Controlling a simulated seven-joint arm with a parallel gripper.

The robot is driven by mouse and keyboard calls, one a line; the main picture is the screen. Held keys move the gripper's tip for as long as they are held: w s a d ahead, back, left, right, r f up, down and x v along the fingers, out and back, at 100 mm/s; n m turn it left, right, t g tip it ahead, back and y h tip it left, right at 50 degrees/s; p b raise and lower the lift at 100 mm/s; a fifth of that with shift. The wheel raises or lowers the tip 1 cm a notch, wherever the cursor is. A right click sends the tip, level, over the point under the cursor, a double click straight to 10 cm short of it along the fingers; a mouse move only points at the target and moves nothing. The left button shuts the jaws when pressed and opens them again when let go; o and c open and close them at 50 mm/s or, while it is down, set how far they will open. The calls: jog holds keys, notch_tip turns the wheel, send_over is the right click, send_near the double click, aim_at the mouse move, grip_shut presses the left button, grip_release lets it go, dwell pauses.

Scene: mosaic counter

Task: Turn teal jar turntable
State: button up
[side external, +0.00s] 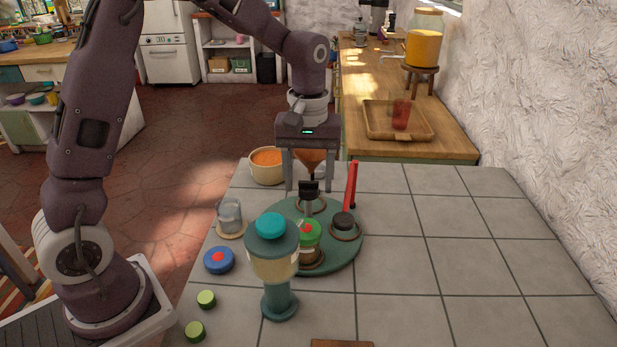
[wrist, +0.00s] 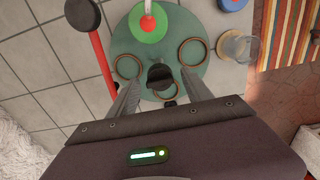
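The teal turntable (side external: 338,258) lies flat on the tiled counter and also shows in the wrist view (wrist: 180,25). It carries brown rings and a jar with a green lid (side external: 310,230), which has a red dot on top. A black knob (side external: 308,187) stands on the turntable's far side and also shows in the wrist view (wrist: 160,76). My gripper (side external: 309,189) is open above that far side, one finger on each side of the knob. In the wrist view, gaps show between the knob and both fingers. The turntable's near edge is partly hidden by a teal-lidded jar (side external: 271,262).
A red bar (side external: 351,185) rises by a round black end (side external: 343,221) at the turntable's right. A glass jar (side external: 230,215), a blue lid (side external: 219,260) and an orange-filled bowl (side external: 266,165) stand left of it. The counter's right side is clear.

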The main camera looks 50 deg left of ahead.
grip_shut()
dwell(1.3)
